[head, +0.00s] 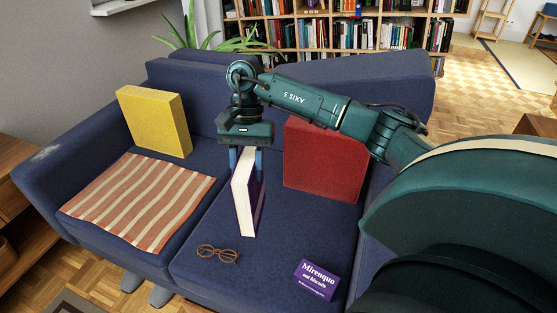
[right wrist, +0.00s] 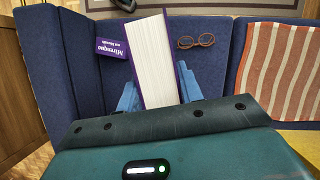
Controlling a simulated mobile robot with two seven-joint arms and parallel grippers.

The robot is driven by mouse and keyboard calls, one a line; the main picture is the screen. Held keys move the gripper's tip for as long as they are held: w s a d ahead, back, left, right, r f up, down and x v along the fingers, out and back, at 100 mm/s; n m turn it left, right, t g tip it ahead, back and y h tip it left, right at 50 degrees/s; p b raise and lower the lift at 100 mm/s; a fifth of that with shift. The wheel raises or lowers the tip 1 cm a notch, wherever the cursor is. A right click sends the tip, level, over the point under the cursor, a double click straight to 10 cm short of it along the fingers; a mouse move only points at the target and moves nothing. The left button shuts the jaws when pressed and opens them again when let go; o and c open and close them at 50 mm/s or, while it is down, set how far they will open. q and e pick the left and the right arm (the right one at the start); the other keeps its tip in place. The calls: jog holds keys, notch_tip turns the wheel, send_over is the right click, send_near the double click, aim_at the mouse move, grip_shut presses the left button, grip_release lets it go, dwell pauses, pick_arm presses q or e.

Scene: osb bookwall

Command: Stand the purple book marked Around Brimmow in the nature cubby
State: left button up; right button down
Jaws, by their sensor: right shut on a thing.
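A thick purple book (head: 246,192) with white page edges is held upright between the blue fingers of my right gripper (head: 245,160), above or on the blue sofa seat; I cannot tell if it touches. It also shows in the right wrist view (right wrist: 155,62), page edges facing the camera, a finger on each side. Its title is not visible. Another purple book marked Mirenquo (head: 316,280) lies flat at the front of the seat and shows in the right wrist view (right wrist: 112,48). My left gripper is not in view.
The blue sofa (head: 200,248) carries brown glasses (head: 217,254), a striped cloth (head: 140,200), a yellow cushion (head: 155,121) and a red cushion (head: 322,160). A full bookcase (head: 340,54) stands behind it. Wood floor (head: 480,85) is open at the back right.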

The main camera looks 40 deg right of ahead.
aim_at(259, 199)
jog(key=d+f+b, duration=0.1)
jog(key=f+b, duration=0.2)
jog(key=f, duration=0.1)
jog(key=d+f+m+b, duration=0.1)
jog(key=f+b, duration=0.2)
jog(key=f, duration=0.2)
jog(key=w+d+f+m+t+b, duration=0.1)
jog(key=f+b, duration=0.2)
jog(key=f, duration=0.1)
jog(key=shift+w+d+f+y, duration=0.1)
jog(key=shift+d+f+y, duration=0.15)
jog(key=shift+d+y, duration=0.15)
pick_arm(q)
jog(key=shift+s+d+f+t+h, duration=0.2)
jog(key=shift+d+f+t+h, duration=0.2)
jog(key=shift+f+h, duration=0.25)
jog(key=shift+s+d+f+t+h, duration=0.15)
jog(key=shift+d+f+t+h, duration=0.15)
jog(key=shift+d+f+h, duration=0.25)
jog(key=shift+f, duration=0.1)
pick_arm(e)
jog(key=shift+f, duration=0.1)
jog(key=shift+f, duration=0.15)
jog(key=c, duration=0.9)
grip_release()
